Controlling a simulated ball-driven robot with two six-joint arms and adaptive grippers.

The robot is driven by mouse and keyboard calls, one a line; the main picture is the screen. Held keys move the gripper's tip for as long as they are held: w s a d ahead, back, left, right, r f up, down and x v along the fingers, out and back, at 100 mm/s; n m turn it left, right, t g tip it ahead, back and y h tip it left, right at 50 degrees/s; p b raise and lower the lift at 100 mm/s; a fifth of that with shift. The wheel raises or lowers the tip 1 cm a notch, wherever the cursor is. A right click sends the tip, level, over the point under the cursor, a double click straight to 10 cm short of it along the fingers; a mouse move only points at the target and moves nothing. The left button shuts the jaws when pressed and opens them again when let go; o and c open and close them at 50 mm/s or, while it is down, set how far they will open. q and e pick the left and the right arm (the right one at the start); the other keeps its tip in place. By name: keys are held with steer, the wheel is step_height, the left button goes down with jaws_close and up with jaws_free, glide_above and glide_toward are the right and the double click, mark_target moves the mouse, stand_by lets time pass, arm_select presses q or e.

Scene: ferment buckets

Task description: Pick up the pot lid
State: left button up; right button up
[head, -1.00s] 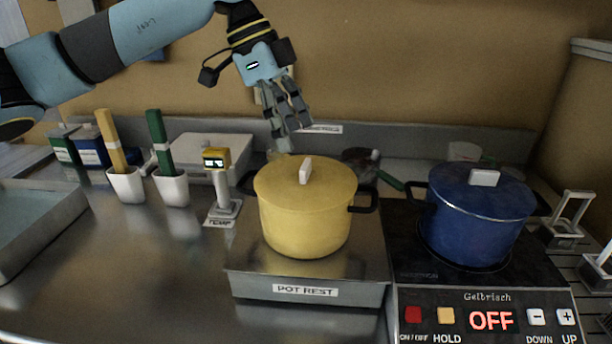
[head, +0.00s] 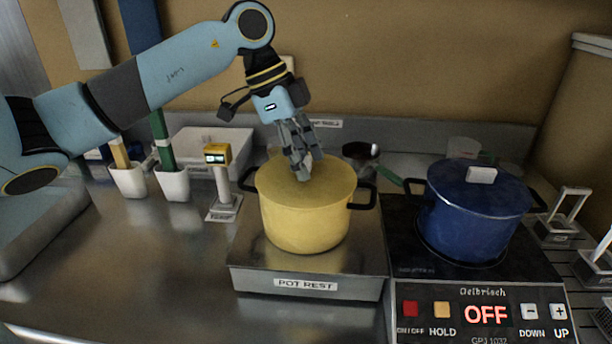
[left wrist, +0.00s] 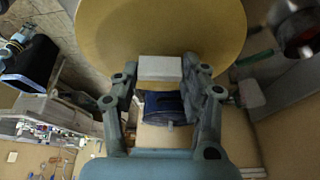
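The yellow pot (head: 300,222) stands on the pot rest with its yellow lid (head: 335,178) on top. The lid's pale knob is mostly hidden behind my fingers in the head view. In the left wrist view the white knob (left wrist: 160,68) shows in front of the round yellow lid (left wrist: 160,25). My left gripper (head: 303,170) is over the lid, pointing down. In the left wrist view its two fingertips (left wrist: 160,73) are on either side of the knob, spread apart; firm contact cannot be made out. My right gripper is in neither view.
A blue lidded pot (head: 475,215) stands on the hob (head: 410,272), right of the pot rest (head: 250,278). A yellow-headed temperature probe stand (head: 222,180) and white cups (head: 172,185) holding handles are to the left. The front left counter (head: 150,270) is clear.

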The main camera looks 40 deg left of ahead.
arm_select(q)
steer(key=c, duration=0.7)
steer(key=shift+r, duration=0.1)
